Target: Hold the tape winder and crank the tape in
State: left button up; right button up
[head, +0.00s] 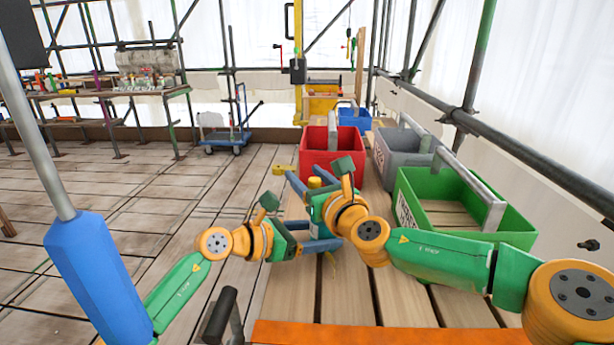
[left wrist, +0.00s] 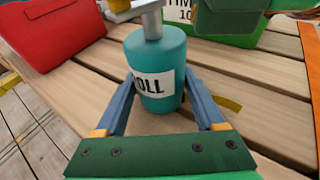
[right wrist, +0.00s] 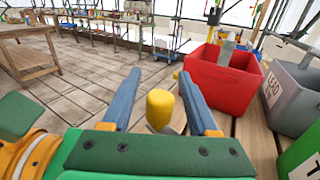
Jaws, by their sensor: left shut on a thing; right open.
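The tape winder is a teal cylinder with a "ROLL" label (left wrist: 157,62) in the left wrist view. A grey shaft rises from its top to a crank. My left gripper (head: 322,244) is shut on the winder's sides. The crank's yellow knob (right wrist: 160,106) stands between the fingers of my right gripper (right wrist: 159,80), which is open, with a gap on both sides. The knob (head: 314,182) also shows in the head view, where my right gripper mostly hides the winder. A yellow strip, apparently the tape (left wrist: 229,103), shows beside the winder.
A red bin (head: 318,160), a grey bin (head: 393,160) and a green bin (head: 470,240) stand on the plank table beyond and right of my grippers. An orange strip (head: 400,333) marks its near edge. A blue cart (head: 227,138) stands on the floor at the back.

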grip_shut()
jog(key=shift+w+h, duration=0.1)
jog(key=shift+h, duration=0.2)
jog(key=d+m+h, duration=0.1)
jog(key=m+h, duration=0.1)
jog(key=h, duration=0.2)
jog(key=w+d+m+t+h, duration=0.1)
jog(key=m+h, duration=0.2)
jog(key=d+m+h, duration=0.1)
jog(key=m+h, duration=0.1)
jog(key=h, duration=0.2)
jog(key=shift+w+m+t+h, duration=0.2)
jog(key=shift+m+t+h, duration=0.1)
jog(key=shift+m+t, duration=0.1)
jog(key=shift+d, duration=0.1)
grip_release()
